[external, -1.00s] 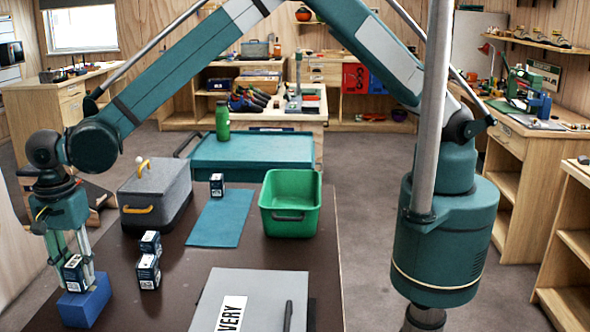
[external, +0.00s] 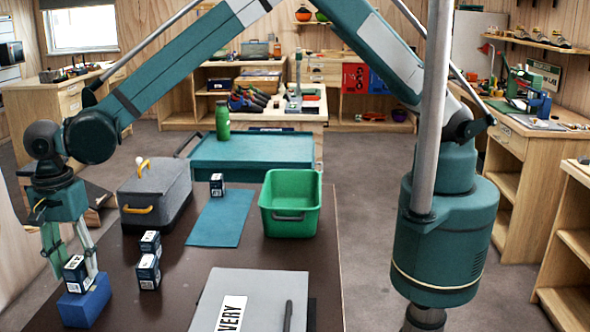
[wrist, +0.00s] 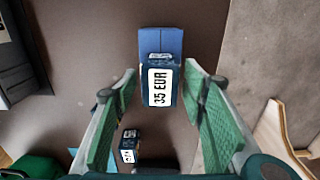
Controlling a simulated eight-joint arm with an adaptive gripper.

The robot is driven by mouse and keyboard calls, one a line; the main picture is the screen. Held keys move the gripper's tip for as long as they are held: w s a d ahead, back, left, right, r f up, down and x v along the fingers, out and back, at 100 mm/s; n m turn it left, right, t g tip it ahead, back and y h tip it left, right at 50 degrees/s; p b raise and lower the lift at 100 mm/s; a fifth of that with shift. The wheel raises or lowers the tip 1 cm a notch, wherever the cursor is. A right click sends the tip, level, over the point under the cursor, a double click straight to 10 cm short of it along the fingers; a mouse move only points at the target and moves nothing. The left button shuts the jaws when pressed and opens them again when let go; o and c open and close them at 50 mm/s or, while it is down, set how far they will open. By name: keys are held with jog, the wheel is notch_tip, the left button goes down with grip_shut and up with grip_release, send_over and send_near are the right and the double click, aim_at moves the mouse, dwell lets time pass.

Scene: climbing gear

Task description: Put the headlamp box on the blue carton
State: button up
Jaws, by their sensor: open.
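A small dark box with a white label, which I take to be the headlamp box (external: 75,275), stands upright on the blue carton (external: 92,306) at the table's near left. In the wrist view the box (wrist: 162,88) shows its "35 EUR" label and rests on the carton (wrist: 161,42). My gripper (external: 76,262) is open, pointing down over the box. In the wrist view my gripper (wrist: 163,84) has one finger on each side, with gaps between pads and box.
Similar boxes (external: 148,272) stand close to the right, another (external: 217,184) on the blue mat (external: 222,220). A grey case (external: 154,190), green bin (external: 291,226) and grey folder (external: 250,290) share the dark table. Table is clear between the boxes and the folder.

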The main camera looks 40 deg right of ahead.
aim_at(75, 261)
notch_tip(75, 261, up, 10)
jog(key=shift+r, duration=0.1)
dwell(0.4)
dwell(0.5)
dwell(0.5)
